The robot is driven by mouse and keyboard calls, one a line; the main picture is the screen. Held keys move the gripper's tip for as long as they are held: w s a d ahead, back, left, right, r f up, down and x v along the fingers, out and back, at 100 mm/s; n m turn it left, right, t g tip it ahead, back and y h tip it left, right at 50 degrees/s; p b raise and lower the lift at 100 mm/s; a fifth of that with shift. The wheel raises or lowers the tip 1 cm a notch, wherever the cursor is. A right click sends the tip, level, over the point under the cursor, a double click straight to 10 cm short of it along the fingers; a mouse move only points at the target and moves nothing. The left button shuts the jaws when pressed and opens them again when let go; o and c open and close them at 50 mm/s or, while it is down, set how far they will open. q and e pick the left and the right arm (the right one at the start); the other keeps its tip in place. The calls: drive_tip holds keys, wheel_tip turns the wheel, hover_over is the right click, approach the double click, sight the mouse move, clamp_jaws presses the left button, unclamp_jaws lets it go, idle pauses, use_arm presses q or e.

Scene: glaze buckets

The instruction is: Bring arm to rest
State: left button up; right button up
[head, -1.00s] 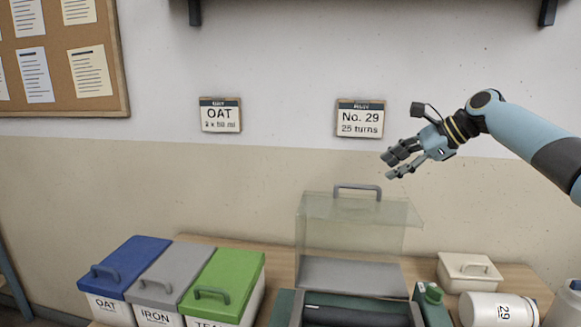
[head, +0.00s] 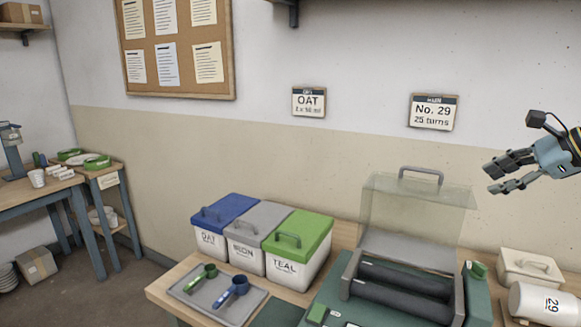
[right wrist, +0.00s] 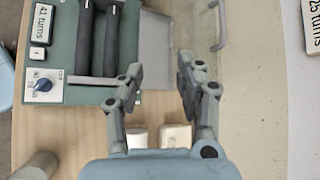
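My right gripper (head: 497,178) is raised at the right of the head view, in front of the wall and clear of the table. It is open and empty; its two fingers stand apart in the right wrist view (right wrist: 160,85). Below it are the green roller machine (head: 330,290) with its clear lid (head: 415,205) raised, a white jar (head: 535,303) marked 29 lying on its side, and a cream lidded box (head: 528,266). My left gripper does not show.
Blue-lidded OAT (head: 208,243), grey-lidded IRON (head: 245,255) and green-lidded TEAL (head: 290,268) buckets stand left of the machine. A tray (head: 215,312) holds a green and a blue scoop. A side table (head: 40,188) stands far left.

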drive_tip(key=s+a+f+n+g+h, duration=0.2)
drive_tip(key=s+a+f+n+g, duration=0.2)
drive_tip(key=s+a+f+n, duration=1)
drive_tip(key=s+a+n+h, duration=0.2)
drive_tip(key=s+a+n, duration=0.15)
drive_tip(key=s, duration=0.85)
drive_tip(key=s+a+n+h, duration=0.25)
drive_tip(key=s+n, duration=0.25)
drive_tip(key=s, duration=0.7)
drive_tip(key=d+f+g+b, duration=0.25)
drive_tip(key=f+b, duration=0.55)
drive_tip(key=f, duration=2.6)
use_arm(q)
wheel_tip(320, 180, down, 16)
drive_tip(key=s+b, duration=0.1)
drive_tip(key=b, duration=0.6)
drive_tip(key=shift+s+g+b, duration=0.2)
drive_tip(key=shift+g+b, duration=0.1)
use_arm(e)
drive_tip(key=s+f, duration=1)
drive_tip(key=f, duration=0.2)
drive_tip(key=s+d+f, duration=0.1)
drive_tip(key=s+f, duration=0.8)
drive_tip(key=f, duration=0.4)
drive_tip(key=shift+s+d+m+g, duration=0.3)
drive_tip(key=shift+s+m+g, duration=0.05)
